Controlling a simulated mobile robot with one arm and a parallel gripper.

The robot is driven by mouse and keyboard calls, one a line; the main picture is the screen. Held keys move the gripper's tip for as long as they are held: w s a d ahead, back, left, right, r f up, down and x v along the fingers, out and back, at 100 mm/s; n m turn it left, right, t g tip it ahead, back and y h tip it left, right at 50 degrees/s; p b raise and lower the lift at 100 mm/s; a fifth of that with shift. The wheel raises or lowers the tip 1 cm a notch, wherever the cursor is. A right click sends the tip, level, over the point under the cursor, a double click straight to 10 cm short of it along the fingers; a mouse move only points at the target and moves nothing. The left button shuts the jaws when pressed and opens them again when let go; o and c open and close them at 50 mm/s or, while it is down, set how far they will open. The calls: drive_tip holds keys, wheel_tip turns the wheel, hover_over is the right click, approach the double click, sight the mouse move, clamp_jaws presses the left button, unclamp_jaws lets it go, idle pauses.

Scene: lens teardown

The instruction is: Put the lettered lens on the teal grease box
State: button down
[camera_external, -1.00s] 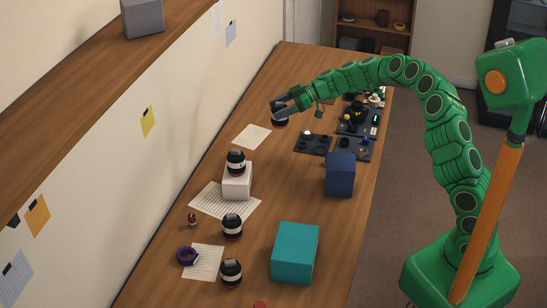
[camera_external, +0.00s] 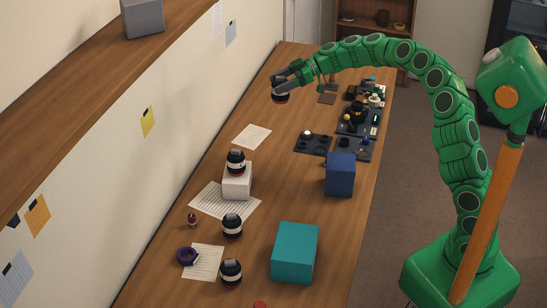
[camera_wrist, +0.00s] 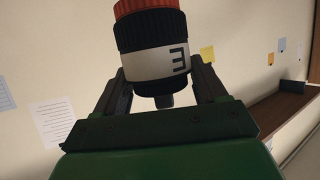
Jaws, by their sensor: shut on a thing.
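My gripper (camera_external: 283,87) is shut on a black lens (camera_wrist: 152,63) with a white band and a red end. In the wrist view a dark letter shows on the band, like an E turned over. In the external view this lens (camera_external: 280,98) is held above the far part of the table, mostly hidden by the fingers. The teal box (camera_external: 295,253) stands at the near right of the table with a bare top, well away from my gripper. Other black lenses with white bands stand on the white box (camera_external: 237,163) and on the table (camera_external: 232,226), (camera_external: 231,272).
A dark blue box (camera_external: 340,174) stands near the right edge, with black trays of small parts (camera_external: 358,120) behind it. Bare table lies between the white and blue boxes.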

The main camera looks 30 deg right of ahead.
drive_tip(key=s+a+f+n+g+h, duration=0.1)
drive_tip(key=s+a+n+g, duration=0.25)
drive_tip(key=s, duration=1.45)
drive_tip(key=s+a+f+n+g, duration=0.2)
drive_tip(key=s+n+g, duration=0.15)
drive_tip(key=s, duration=1.35)
drive_tip(key=s+a+f+n+g+h, duration=0.1)
drive_tip(key=s+a+n+g, duration=0.2)
drive_tip(key=s, duration=1.5)
drive_tip(key=g, duration=0.1)
hover_over(296, 242)
drive_tip(key=shift+f, duration=5.35)
drive_tip(key=shift+w+f+m, duration=0.15)
drive_tip(key=shift+f+m, duration=0.15)
drive_tip(key=shift+f, duration=1)
drive_tip(key=shift+f, duration=0.4)
drive_tip(key=shift+f, duration=0.35)
drive_tip(key=shift+c, duration=0.3)
unclamp_jaws()
